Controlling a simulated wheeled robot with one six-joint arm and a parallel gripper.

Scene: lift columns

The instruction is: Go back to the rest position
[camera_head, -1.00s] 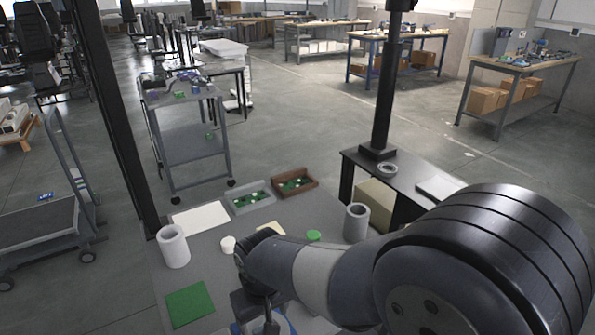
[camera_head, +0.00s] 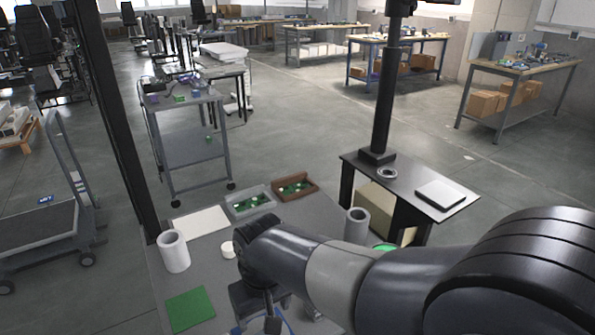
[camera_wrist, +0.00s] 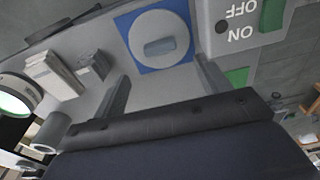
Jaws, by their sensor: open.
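My gripper (camera_head: 256,322) hangs fingers down over the front of the grey table (camera_head: 210,262). In the wrist view, its two fingers (camera_wrist: 162,70) stand apart with nothing held between them. Beyond the fingertips lies a blue square (camera_wrist: 185,62) with a pale disc (camera_wrist: 143,32) and a small grey block (camera_wrist: 159,46) on it. In the head view my arm covers most of this spot, and only a bit of blue shows.
A white cylinder (camera_head: 173,252), a green mat (camera_head: 190,310), a white sheet (camera_head: 200,222), a grey tray (camera_head: 250,202), a brown tray (camera_head: 296,188) and a grey cylinder (camera_head: 356,226) stand around my arm. A dark post (camera_head: 384,100) rises behind. An ON/OFF panel (camera_wrist: 236,40) shows in the wrist view.

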